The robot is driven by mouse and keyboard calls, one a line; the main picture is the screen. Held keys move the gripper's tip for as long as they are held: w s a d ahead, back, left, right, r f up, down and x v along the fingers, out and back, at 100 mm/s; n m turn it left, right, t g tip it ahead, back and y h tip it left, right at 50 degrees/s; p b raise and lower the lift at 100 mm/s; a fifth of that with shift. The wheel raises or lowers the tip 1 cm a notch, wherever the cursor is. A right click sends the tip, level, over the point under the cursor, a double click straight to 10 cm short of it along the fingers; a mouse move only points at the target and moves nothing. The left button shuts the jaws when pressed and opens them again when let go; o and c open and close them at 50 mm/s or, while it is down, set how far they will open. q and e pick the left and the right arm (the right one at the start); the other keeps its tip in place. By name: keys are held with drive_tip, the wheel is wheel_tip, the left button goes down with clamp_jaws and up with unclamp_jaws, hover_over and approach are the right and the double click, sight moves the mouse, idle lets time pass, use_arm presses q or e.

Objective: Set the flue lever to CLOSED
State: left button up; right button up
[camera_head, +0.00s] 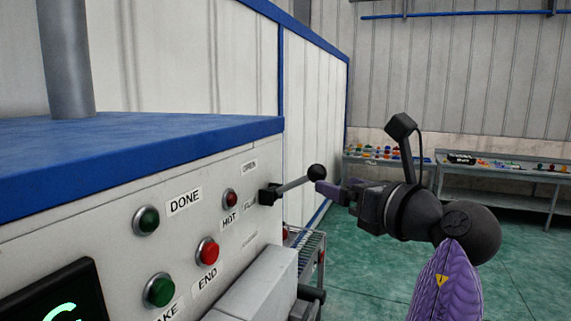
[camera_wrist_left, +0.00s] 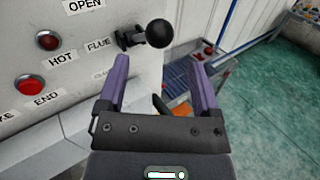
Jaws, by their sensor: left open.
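The flue lever (camera_head: 292,185) is a grey rod with a black ball knob (camera_head: 317,171), on a black pivot at the right end of the pale panel. It points out from the panel and slants upward in the head view. The OPEN label (camera_head: 250,166) is above the FLUE label (camera_head: 250,209); a fainter label is below. My left gripper (camera_head: 328,189) is open and empty, its purple fingers just right of and below the knob. In the left wrist view the knob (camera_wrist_left: 159,33) is beyond the open fingertips (camera_wrist_left: 161,66), apparently not between them.
The panel has a green button (camera_head: 146,220), a red button (camera_head: 208,251) and a dark screen (camera_head: 60,296). A pale box-like ledge (camera_head: 255,290) juts out below the lever. Workbenches (camera_head: 490,180) with small parts stand far right. Green floor lies open between.

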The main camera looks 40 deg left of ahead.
sight(310, 172)
use_arm(q)
drive_tip(key=shift+a+r, duration=0.3)
drive_tip(key=shift+a, duration=0.05)
drive_tip(key=shift+r+p+x, duration=0.2)
drive_tip(key=shift+p+x, duration=0.7)
drive_tip(key=shift+x, duration=0.35)
drive_tip(key=x, duration=0.2)
drive_tip(key=p+x, duration=0.1)
drive_tip(key=x, duration=0.2)
drive_tip(key=shift+w+f, duration=0.15)
drive_tip(key=shift+f, duration=0.1)
drive_tip(key=shift+a, duration=0.1)
drive_tip(key=c, duration=1.1)
clamp_jaws()
use_arm(e)
drive_tip(key=r, duration=0.1)
drive_tip(key=d+r, duration=0.1)
drive_tip(key=r, duration=0.1)
drive_tip(key=shift+s+d, duration=0.2)
drive_tip(key=shift+d, duration=0.1)
drive_tip(key=shift+d, duration=0.1)
